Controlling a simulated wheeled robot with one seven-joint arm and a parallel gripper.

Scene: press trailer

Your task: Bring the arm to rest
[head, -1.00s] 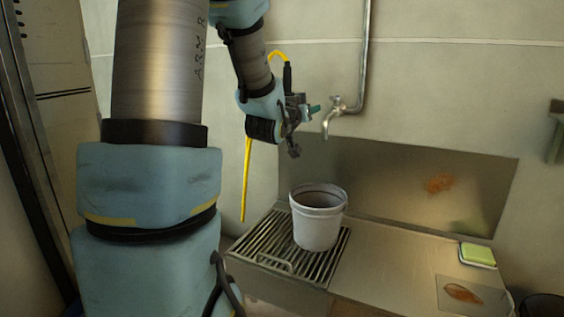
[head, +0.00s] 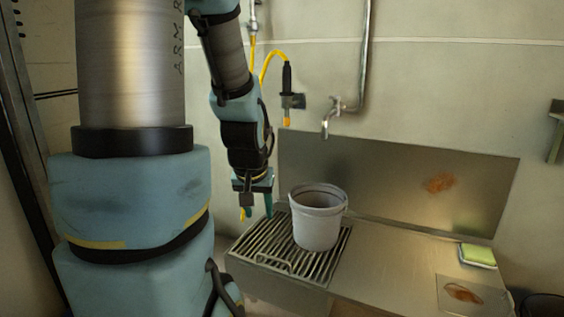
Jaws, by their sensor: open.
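My gripper (head: 256,211) hangs pointing down at the left of the white bucket, over the back left part of the drain grate. I cannot tell how far the fingertips are above the grate.
The white bucket (head: 318,217) stands upright on the slatted grate (head: 283,256). A tap (head: 331,118) and a yellow hose with a black nozzle (head: 287,80) are on the wall.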

